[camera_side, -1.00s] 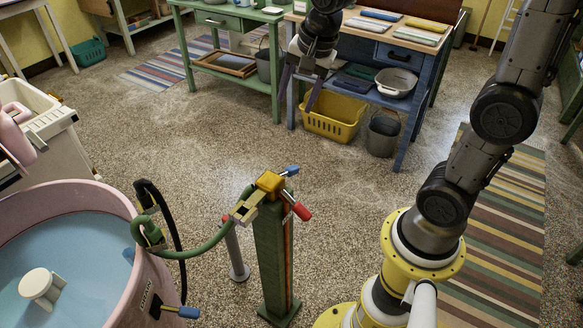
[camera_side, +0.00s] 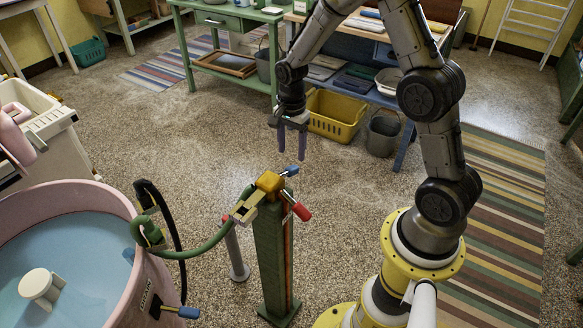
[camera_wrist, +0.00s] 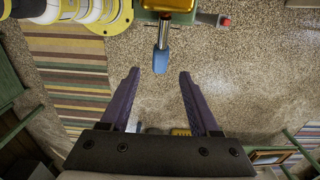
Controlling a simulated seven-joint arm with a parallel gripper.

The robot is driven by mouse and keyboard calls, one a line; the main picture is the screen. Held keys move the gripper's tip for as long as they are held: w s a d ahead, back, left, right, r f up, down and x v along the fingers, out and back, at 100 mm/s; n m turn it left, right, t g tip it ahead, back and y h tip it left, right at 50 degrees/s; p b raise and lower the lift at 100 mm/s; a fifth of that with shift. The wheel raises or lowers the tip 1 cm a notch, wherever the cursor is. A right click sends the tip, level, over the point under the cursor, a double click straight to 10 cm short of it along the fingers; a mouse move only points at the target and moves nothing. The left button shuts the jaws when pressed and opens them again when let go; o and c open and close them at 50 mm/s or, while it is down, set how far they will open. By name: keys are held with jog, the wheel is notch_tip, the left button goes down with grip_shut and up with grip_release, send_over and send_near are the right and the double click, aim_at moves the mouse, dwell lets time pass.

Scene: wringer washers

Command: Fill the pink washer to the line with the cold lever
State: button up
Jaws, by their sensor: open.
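The pink washer (camera_side: 112,276) stands at lower left in the side view, with blue-tinted water and a white agitator (camera_side: 42,287) inside. A green post (camera_side: 271,262) with a brass tap head (camera_side: 269,183) stands to its right. A blue lever (camera_side: 290,171) sticks out at the head's far side and a red lever (camera_side: 301,211) at its near right. A green hose (camera_side: 195,248) runs from the head to the washer rim. My gripper (camera_side: 291,157) is open and empty, pointing down just behind and above the blue lever. In the wrist view the blue lever (camera_wrist: 161,61) lies ahead, between my finger lines, untouched. Any fill line is not discernible.
A blue-handled valve (camera_side: 183,312) sits low on the washer's side. A workbench (camera_side: 375,98) with a yellow basket (camera_side: 333,117) and a bucket (camera_side: 383,133) stands behind. The floor between post and bench is clear.

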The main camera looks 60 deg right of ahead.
aim_at(292, 167)
notch_tip(292, 167, down, 7)
jog(key=shift+f, duration=0.2)
dwell(0.3)
grip_shut()
dwell(1.3)
